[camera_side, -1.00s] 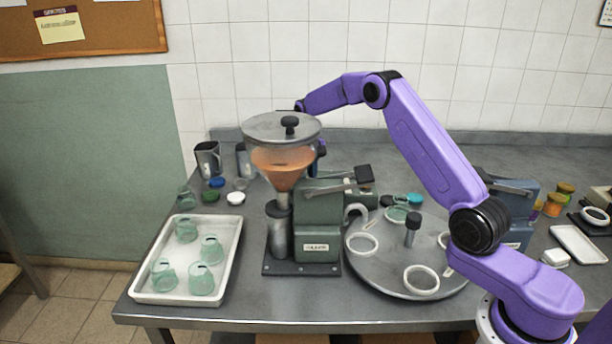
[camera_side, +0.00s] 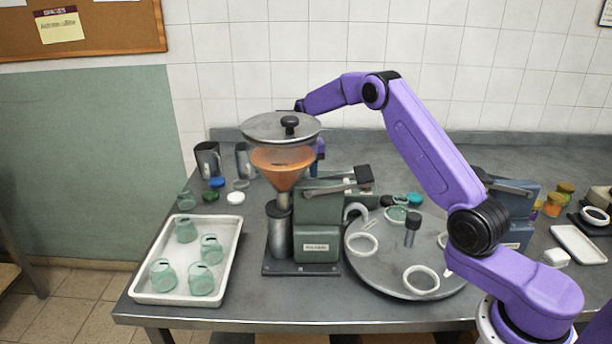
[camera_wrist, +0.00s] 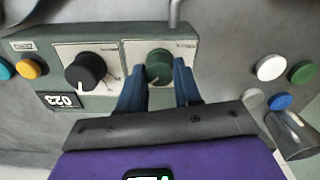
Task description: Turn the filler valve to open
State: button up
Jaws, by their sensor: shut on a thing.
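The filler machine (camera_side: 320,220) is a grey-green housing with a lidded glass hopper of orange material (camera_side: 283,170). In the wrist view its panel carries a green knob (camera_wrist: 159,66), which looks like the filler valve, on a pale labelled plate. My gripper (camera_wrist: 160,76) has its blue fingers on either side of this knob and is shut on it. The knob's pointer and label are too small to read surely. In the side view the knob and my fingertips are hidden behind the machine.
A white tray (camera_side: 143,285) holds several green glass jars. A round turntable (camera_side: 390,280) stands right of the machine. Metal jugs (camera_side: 207,160) and coloured lids stand behind.

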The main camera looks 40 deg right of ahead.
jog(key=shift+r, duration=0.1)
jog(key=o, duration=1)
jog(key=shift+o, duration=0.2)
notch_tip(320, 180, up, 17)
jog(key=shift+r, duration=0.15)
